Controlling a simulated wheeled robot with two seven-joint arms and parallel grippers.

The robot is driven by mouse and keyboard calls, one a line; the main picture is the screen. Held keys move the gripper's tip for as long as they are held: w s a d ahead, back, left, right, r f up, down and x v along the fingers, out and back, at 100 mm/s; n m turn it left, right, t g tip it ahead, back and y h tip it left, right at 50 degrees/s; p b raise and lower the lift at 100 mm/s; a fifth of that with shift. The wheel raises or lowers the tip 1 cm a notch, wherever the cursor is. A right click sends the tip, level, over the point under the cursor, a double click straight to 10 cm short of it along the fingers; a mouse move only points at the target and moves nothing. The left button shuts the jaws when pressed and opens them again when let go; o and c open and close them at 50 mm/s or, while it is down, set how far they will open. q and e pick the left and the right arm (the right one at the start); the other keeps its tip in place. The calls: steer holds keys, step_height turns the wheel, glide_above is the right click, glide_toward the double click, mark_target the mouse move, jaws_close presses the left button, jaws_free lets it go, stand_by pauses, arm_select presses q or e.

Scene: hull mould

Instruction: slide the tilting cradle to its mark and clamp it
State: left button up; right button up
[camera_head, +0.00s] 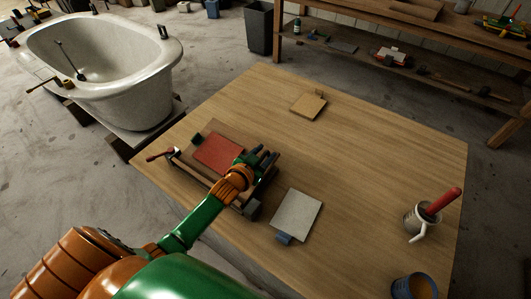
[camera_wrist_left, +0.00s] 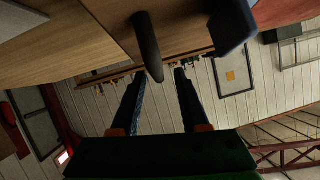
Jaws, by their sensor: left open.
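The tilting cradle, a dark wooden frame (camera_head: 262,188) with a red panel (camera_head: 218,151) on it, lies on the left part of the wooden table. A clamp-like tool with a red handle (camera_head: 160,154) sticks out at its left end. My left gripper (camera_head: 264,158) is over the cradle's right end and partly hides it. In the left wrist view its two fingers (camera_wrist_left: 159,73) are apart, and a dark rounded bar (camera_wrist_left: 147,42) reaches down toward the gap between them. I cannot tell whether they touch it. The mark is not clearly visible. My right gripper is not in view.
On the table (camera_head: 380,160) lie a pale board (camera_head: 297,214) and a tan board (camera_head: 308,106). The table's middle is clear. A white tub (camera_head: 105,65) stands beyond the left edge.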

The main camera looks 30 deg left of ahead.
arm_select(q)
steer(key=shift+w+f, duration=0.2)
steer(key=shift+w, duration=0.2)
steer(key=shift+s+r, duration=0.1)
steer(key=shift+s, duration=0.05)
steer(key=shift+c, duration=0.2)
jaws_close()
steer(key=shift+r, duration=0.15)
stand_by(0.7)
